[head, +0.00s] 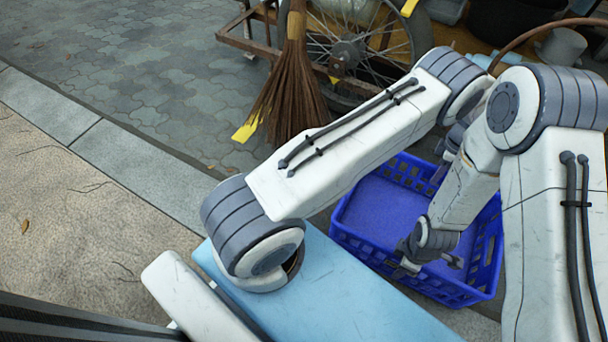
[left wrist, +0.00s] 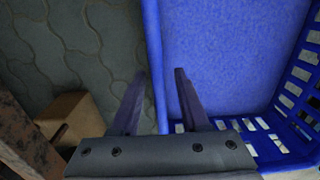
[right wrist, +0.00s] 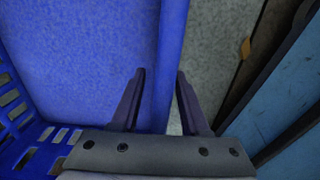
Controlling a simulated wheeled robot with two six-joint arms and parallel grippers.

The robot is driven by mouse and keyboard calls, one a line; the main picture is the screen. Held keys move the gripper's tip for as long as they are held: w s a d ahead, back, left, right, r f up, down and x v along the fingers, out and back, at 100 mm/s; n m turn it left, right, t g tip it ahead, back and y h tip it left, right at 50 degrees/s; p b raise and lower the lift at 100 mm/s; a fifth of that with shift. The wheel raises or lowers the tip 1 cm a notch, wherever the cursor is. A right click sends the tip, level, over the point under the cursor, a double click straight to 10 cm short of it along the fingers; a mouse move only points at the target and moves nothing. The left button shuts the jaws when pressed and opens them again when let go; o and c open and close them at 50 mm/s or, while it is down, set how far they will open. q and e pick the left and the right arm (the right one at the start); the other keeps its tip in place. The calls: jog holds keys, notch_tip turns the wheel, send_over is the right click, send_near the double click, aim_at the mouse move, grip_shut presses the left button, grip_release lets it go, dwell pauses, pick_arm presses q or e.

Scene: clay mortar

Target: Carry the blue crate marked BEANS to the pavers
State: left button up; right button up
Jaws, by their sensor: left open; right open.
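The blue crate (head: 357,237) stands on the ground right of centre in the head view, and it looks empty. I cannot see its BEANS marking. My left gripper (head: 437,178) is at its far side, largely hidden by my right arm. In the left wrist view the open left gripper (left wrist: 160,75) has its fingers on either side of the crate's rim (left wrist: 154,50). My right gripper (head: 430,262) is at the near side, open, its fingers (right wrist: 161,75) straddling the opposite rim (right wrist: 170,45). The grey pavers (head: 130,85) spread across the upper left.
A broom (head: 290,95) leans by a spoked cart wheel (head: 345,60) beyond the crate. A light blue surface (head: 335,295) lies close to the crate's near side. A pale kerb (head: 60,115) borders the pavers. The pavers at upper left are clear.

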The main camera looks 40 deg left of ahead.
pick_arm(q)
notch_tip(320, 180, up, 11)
jog(key=shift+f, duration=0.2)
jog(key=shift+r, duration=0.5)
pick_arm(e)
notch_tip(320, 180, up, 12)
dwell(0.4)
